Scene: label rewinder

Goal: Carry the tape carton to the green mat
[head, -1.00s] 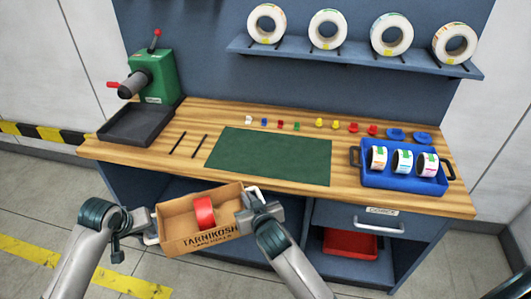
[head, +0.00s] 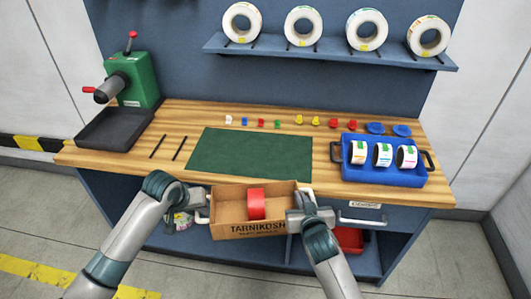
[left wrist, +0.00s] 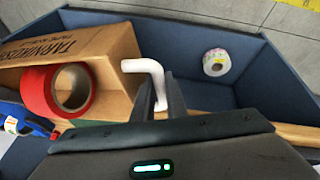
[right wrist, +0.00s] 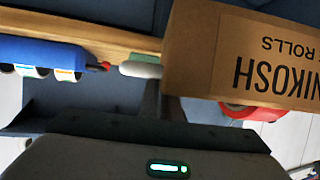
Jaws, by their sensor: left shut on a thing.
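The tape carton (head: 232,213) is an open brown cardboard box with a red tape roll (head: 256,203) inside and a white handle at each end. It hangs level in front of the bench's front edge, below the green mat (head: 250,153) in the head view. My left gripper (head: 204,204) is shut on the left handle (left wrist: 148,68). My right gripper (head: 306,204) has its fingers at the right handle (right wrist: 141,70) and looks shut on it. The green mat lies flat and empty on the wooden bench top.
A blue tray (head: 385,172) with label rolls stands right of the mat. Small coloured pieces line the mat's back. A green press (head: 133,80), a dark tray (head: 115,130) and two black rods are at left. A drawer handle (head: 361,221) sticks out below the bench top.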

